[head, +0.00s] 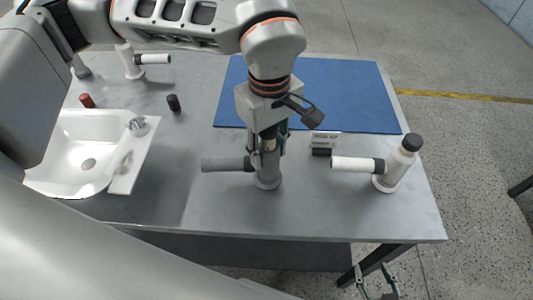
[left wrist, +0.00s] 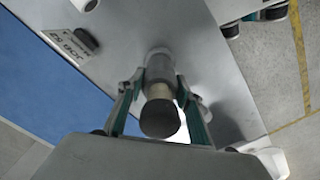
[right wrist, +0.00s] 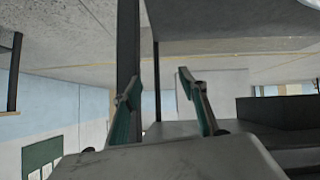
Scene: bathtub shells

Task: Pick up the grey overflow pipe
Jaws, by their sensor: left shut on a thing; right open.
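The grey overflow pipe (head: 226,164) is upright near the middle of the table, with its side arm pointing left and a round base at the bottom. My left gripper (head: 267,148) comes down from above and is shut on its upright part. In the left wrist view the fingers (left wrist: 158,92) are on either side of the pipe's neck, below a dark cap (left wrist: 160,119). The base appears to be at the tabletop; I cannot tell whether it touches. My right gripper (head: 378,278) is open and empty, low beyond the table's front edge; its fingers also show in the right wrist view (right wrist: 157,84).
A white pipe (head: 352,164) with a black cap stands at right, beside a small label sign (head: 324,139). Another white pipe (head: 133,65) stands back left. A white tub shell (head: 128,170) lies left, near red (head: 87,100) and black (head: 173,103) caps. The blue mat (head: 350,95) is clear.

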